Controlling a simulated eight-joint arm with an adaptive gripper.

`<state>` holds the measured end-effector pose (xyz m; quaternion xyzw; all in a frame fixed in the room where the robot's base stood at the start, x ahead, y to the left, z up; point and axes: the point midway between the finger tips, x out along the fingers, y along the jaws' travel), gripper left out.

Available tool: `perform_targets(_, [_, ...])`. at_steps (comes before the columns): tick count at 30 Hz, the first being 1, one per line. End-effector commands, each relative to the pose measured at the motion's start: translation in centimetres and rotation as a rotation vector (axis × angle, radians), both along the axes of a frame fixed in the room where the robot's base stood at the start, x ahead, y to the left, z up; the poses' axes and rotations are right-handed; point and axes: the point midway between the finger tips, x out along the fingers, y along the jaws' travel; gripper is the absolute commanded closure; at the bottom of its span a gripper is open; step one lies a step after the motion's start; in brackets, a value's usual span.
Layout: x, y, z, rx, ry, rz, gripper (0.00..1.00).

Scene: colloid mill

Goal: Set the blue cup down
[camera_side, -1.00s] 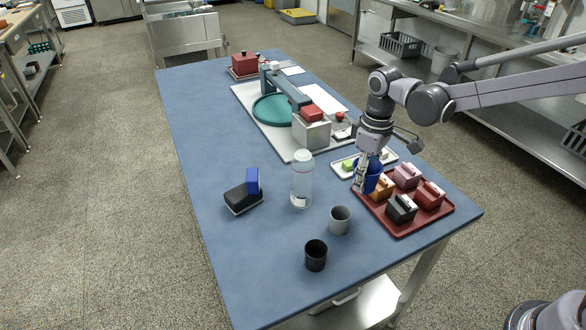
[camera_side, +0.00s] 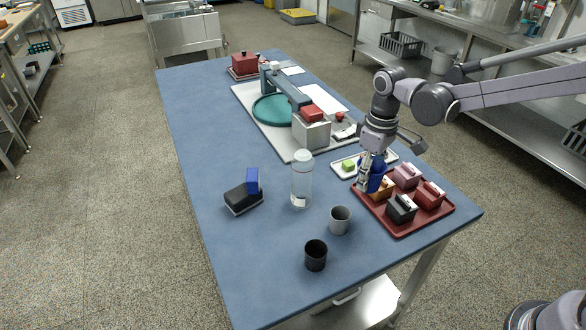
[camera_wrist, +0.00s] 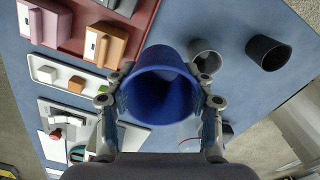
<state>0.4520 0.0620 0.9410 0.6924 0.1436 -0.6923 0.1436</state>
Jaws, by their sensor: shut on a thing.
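The blue cup (camera_wrist: 160,88) is between the two fingers of my gripper (camera_wrist: 160,105) in the wrist view, with its open mouth toward the camera. My gripper is shut on it, one finger on each side. In the side view the blue cup (camera_side: 374,178) is partly hidden behind my gripper (camera_side: 368,176). It is at the left edge of the dark red tray (camera_side: 402,231), close to the white tray. I cannot tell whether the cup's base touches anything.
The red tray holds several small boxes, including an orange one (camera_side: 381,188). The white tray (camera_side: 345,173) holds small blocks. A grey cup (camera_side: 340,220), a black cup (camera_side: 316,256) and a clear bottle (camera_side: 302,182) stand nearby.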

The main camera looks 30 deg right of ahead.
Motion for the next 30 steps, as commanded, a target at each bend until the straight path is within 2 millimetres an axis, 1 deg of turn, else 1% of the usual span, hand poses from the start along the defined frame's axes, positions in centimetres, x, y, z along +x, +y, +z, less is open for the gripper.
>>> perform_targets(1, [0.4,2.3,0.1,0.000,0.000,0.122,0.68])
perform_targets(6, [0.8,8.7,0.5,0.000,0.000,0.505,0.68])
perform_targets(9, [0.7,11.8,0.6,0.000,0.000,0.691,0.68])
perform_targets(12, [0.5,14.0,0.7,0.000,0.000,0.829,0.68])
perform_targets(15, [0.3,15.5,0.8,0.000,0.000,0.917,0.68])
perform_targets(18, [0.2,16.2,0.8,0.000,0.000,0.959,0.68])
perform_targets(27, [0.2,16.3,0.8,0.000,0.000,0.967,0.68])
perform_targets(30, [0.1,16.8,0.5,0.000,0.000,0.967,0.68])
